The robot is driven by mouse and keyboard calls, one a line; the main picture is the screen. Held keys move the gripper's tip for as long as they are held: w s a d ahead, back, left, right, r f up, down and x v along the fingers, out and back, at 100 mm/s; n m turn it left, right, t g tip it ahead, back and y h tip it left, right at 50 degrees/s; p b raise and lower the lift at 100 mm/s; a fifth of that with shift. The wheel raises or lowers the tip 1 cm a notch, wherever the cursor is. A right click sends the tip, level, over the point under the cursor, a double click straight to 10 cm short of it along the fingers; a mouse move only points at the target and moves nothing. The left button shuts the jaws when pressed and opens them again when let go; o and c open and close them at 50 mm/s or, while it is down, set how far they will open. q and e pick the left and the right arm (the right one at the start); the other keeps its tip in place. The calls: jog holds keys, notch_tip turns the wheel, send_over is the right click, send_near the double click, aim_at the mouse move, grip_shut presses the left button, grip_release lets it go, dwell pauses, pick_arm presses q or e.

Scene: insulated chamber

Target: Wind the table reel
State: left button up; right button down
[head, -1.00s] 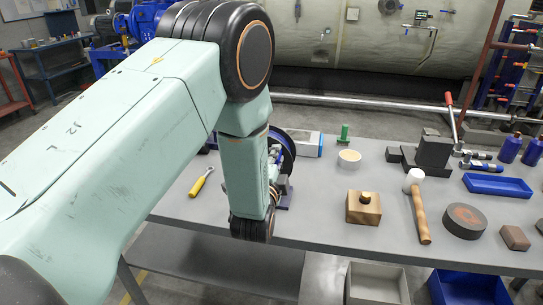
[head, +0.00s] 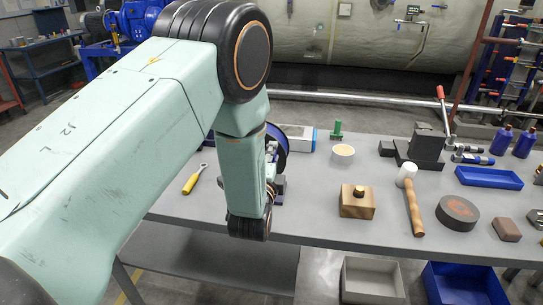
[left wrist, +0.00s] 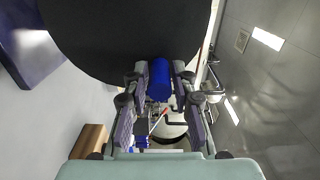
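The table reel (head: 281,146) shows in the head view as a blue-rimmed disc on the bench, largely hidden behind my left arm. In the left wrist view its large dark round face (left wrist: 115,35) fills the upper middle. A blue handle (left wrist: 160,78) stands out from it. My left gripper (left wrist: 160,88) has one finger on each side of this handle and looks shut on it. In the head view my left gripper (head: 273,172) is partly hidden by its own wrist, at the reel's near side. My right gripper is in neither view.
A yellow-handled tool (head: 194,180) lies left of the arm. A wooden block (head: 357,204), a white-headed mallet (head: 412,205), a dark disc (head: 458,212) and a blue tray (head: 488,178) lie to the right. Bins (head: 374,280) stand below the bench's front edge.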

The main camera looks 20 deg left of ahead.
pick_arm(q)
jog(key=shift+o, duration=1.4)
jog(key=v, duration=1.2)
